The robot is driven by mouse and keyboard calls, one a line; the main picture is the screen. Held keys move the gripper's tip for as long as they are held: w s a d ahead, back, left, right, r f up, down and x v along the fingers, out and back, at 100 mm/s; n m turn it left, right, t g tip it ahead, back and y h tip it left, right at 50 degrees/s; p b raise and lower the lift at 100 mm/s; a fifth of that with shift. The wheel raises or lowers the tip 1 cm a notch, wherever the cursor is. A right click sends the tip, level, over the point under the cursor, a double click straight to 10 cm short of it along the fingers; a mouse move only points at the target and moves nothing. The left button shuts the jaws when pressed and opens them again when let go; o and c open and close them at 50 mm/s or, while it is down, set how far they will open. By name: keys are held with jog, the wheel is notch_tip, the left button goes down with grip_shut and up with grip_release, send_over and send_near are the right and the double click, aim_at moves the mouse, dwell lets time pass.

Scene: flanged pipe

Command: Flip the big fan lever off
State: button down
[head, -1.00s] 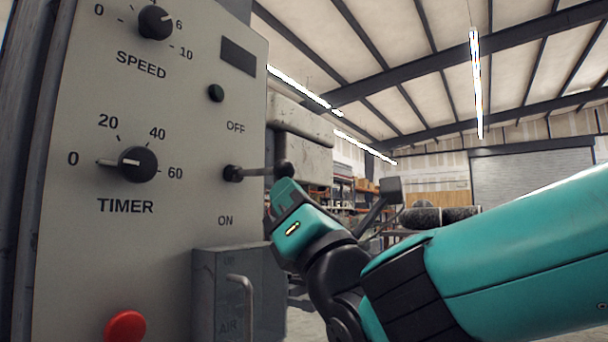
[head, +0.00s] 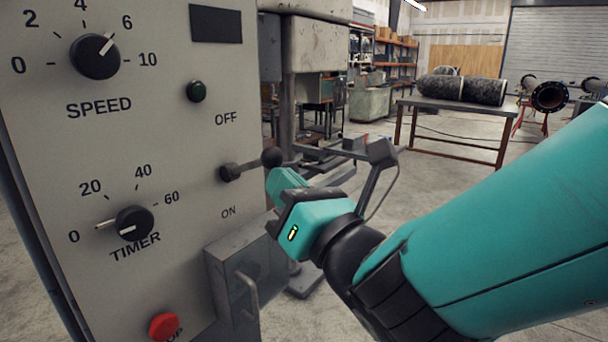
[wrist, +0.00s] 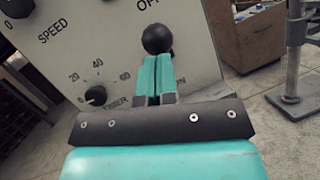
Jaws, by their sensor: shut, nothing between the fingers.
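The fan lever (head: 248,166) is a dark rod with a black ball knob, sticking out of the grey control panel (head: 150,150) between the OFF label above and the ON label below. In the head view it slants slightly upward toward its knob. My gripper (head: 272,180) is shut and empty, with its teal fingertips just below the knob. In the wrist view the black knob (wrist: 157,39) sits right at the tips of my shut fingers (wrist: 154,62); the rod is mostly hidden. I cannot tell whether they touch.
A grey box with a handle (head: 246,295) juts out below the lever. A table with dark rolls (head: 455,106) stands farther back.

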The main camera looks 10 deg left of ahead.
jog(key=shift+a+r+g+h+p, duration=0.1)
jog(key=shift+r+g+h+p, duration=0.45)
jog(key=shift+p, duration=1.75)
